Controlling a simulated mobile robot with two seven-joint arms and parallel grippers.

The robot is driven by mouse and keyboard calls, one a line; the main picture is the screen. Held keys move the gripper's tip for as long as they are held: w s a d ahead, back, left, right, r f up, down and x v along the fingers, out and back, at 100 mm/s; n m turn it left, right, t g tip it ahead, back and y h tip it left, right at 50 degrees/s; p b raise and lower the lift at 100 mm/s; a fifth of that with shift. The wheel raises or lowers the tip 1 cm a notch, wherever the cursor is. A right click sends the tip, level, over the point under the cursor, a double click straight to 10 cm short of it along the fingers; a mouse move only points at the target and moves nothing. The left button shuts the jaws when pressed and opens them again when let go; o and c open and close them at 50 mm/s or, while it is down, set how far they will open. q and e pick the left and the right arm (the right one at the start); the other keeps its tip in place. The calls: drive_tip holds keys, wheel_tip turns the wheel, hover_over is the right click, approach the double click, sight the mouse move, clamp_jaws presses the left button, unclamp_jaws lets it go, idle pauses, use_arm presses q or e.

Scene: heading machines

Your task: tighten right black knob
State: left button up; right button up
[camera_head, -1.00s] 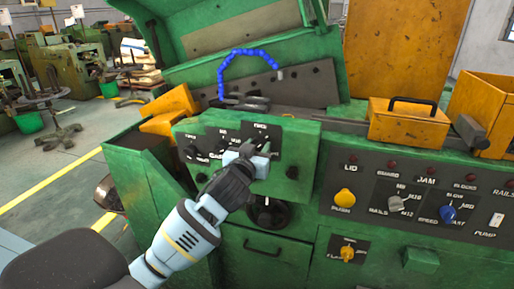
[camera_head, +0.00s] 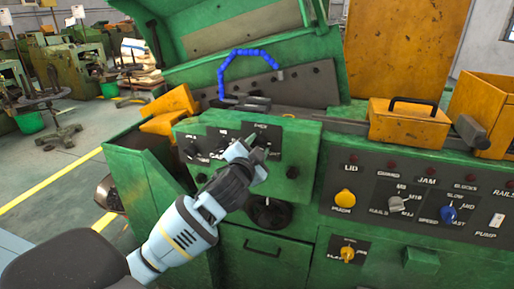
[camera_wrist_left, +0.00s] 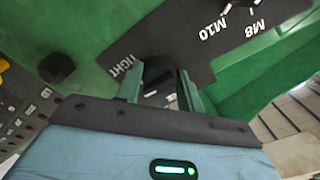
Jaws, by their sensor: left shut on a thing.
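The right black knob (camera_wrist_left: 158,73) sits on a dark label plate beside the word TIGHT, on the green machine's front box (camera_head: 305,142). My left gripper (camera_head: 262,150) is at the right part of that plate. In the left wrist view, the two fingers of my left gripper (camera_wrist_left: 159,90) stand on either side of the knob and are shut on it. The fingers and hand hide most of the knob in the head view. My right gripper is not in view.
A separate round black knob (camera_head: 292,172) is just right of the plate and also shows in the wrist view (camera_wrist_left: 57,68). A black handwheel (camera_head: 268,212) is below. A control panel (camera_head: 400,200) with knobs is at right. A blue hose (camera_head: 250,53) arches behind.

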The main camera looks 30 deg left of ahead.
use_arm(q)
drive_tip(key=m, duration=0.4)
drive_tip(key=shift+m, duration=0.7)
drive_tip(key=o, duration=1)
drive_tip(key=v, duration=0.7)
drive_tip(key=shift+s, duration=0.4)
